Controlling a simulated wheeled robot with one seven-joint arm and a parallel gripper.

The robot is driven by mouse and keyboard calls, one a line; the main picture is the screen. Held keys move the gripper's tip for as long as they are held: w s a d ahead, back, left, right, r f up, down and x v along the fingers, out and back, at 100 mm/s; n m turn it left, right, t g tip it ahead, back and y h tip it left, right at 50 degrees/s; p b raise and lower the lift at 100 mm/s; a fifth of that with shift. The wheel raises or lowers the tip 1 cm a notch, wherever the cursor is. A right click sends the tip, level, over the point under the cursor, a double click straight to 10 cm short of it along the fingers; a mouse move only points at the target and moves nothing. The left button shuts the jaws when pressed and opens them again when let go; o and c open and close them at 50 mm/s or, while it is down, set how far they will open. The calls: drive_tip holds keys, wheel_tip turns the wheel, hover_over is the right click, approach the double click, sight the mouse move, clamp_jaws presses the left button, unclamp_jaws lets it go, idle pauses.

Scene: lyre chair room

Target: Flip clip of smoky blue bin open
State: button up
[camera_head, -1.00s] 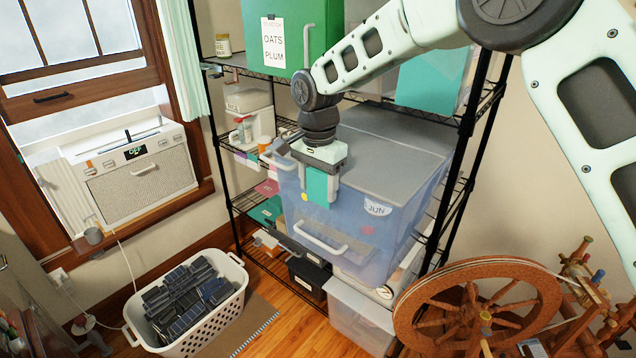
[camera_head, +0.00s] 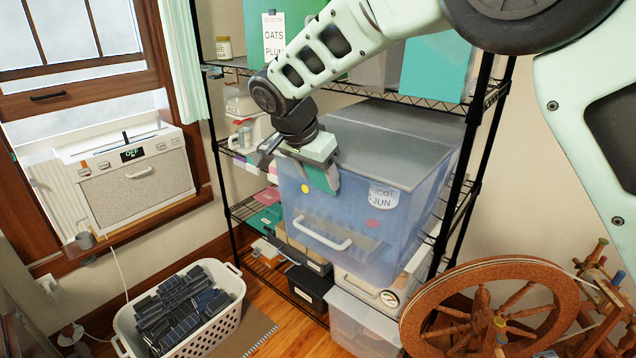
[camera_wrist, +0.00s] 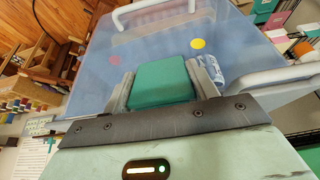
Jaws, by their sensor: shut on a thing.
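The smoky blue bin (camera_head: 340,225) is translucent, with a grey lid (camera_head: 395,135), and stands on the wire shelf. A pale handle (camera_head: 322,238) crosses its front. In the wrist view, the bin (camera_wrist: 120,60) fills the upper middle, and a white clip or handle bar (camera_wrist: 275,78) runs along its right edge; I cannot tell which. The head view hides that bar behind my gripper. My gripper (camera_head: 318,178) is at the front-left upper part of the bin, shut on a teal block (camera_wrist: 162,83) between its grey fingers. I cannot tell whether the block touches the bin.
A black wire shelf (camera_head: 490,97) surrounds the bin, with a post close on the right. A green box (camera_head: 262,15) and a teal box (camera_head: 437,65) stand above it. A spinning wheel (camera_head: 490,300) is at front right. A white basket (camera_head: 215,325) is on the floor.

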drive_tip(key=o, duration=1)
drive_tip(key=b+v, duration=0.2)
drive_tip(key=v, duration=1.5)
drive_tip(key=shift+r+b, duration=0.25)
drive_tip(key=shift+b, duration=0.15)
